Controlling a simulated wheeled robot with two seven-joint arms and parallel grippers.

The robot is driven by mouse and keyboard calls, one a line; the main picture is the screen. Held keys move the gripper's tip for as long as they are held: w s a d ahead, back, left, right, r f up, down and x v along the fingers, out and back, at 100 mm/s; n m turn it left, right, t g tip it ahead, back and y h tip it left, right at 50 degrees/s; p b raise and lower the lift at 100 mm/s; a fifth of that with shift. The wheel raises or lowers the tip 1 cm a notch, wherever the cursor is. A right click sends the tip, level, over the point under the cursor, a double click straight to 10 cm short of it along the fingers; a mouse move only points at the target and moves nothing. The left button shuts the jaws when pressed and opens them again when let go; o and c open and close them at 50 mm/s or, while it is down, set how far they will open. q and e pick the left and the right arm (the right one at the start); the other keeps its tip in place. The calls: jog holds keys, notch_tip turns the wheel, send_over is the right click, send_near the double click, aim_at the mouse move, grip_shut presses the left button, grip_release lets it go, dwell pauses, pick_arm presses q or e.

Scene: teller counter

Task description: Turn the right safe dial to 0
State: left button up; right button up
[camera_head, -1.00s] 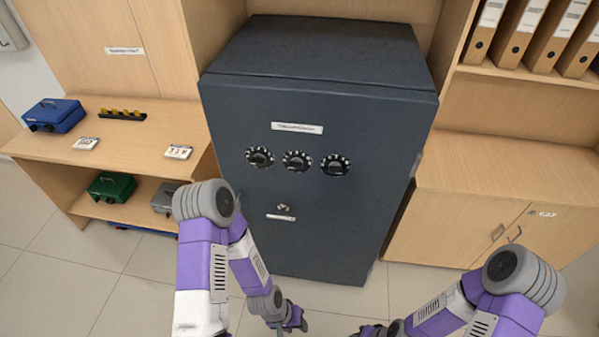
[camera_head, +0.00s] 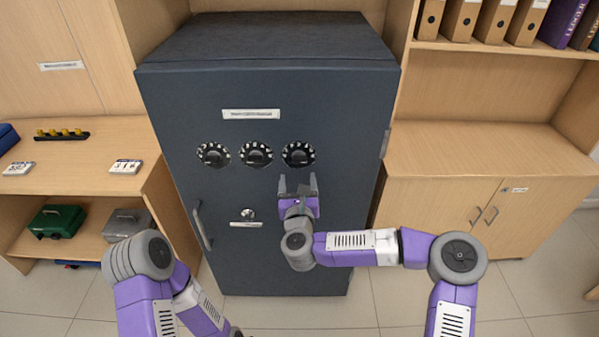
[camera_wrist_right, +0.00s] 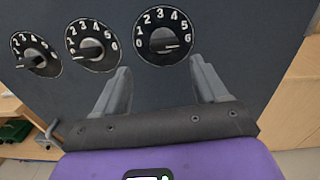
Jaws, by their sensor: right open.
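The dark blue safe (camera_head: 330,225) stands in the middle of the head view with three black dials in a row. The right dial (camera_head: 298,154) has white numerals and a dark knob. My left gripper is out of the frame.
The middle dial (camera_head: 256,154) and left dial (camera_head: 213,154) sit close by on the left. Below are a keyhole fitting (camera_head: 248,214) and a vertical handle (camera_head: 202,224). A wooden cabinet (camera_head: 470,150) stands right of the safe; shelves with a green box (camera_head: 56,221) are on the left.

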aim_at(300, 161)
jog(key=shift+m+h, duration=0.3)
jog(key=shift+m, duration=0.2)
jog(key=shift+w+d+r+b, duration=0.1)
jog(key=shift+w+r+b, duration=0.05)
jog(key=shift+w, duration=1.15)
jog(key=shift+w+d+r+b, duration=0.1)
jog(key=shift+w+b, duration=0.05)
jog(key=shift+w, duration=1.15)
jog(key=shift+w+d+r+b, duration=0.1)
jog(key=shift+w+r+b, duration=0.05)
jog(key=shift+w, duration=1.15)
jog(key=c, duration=1.1)
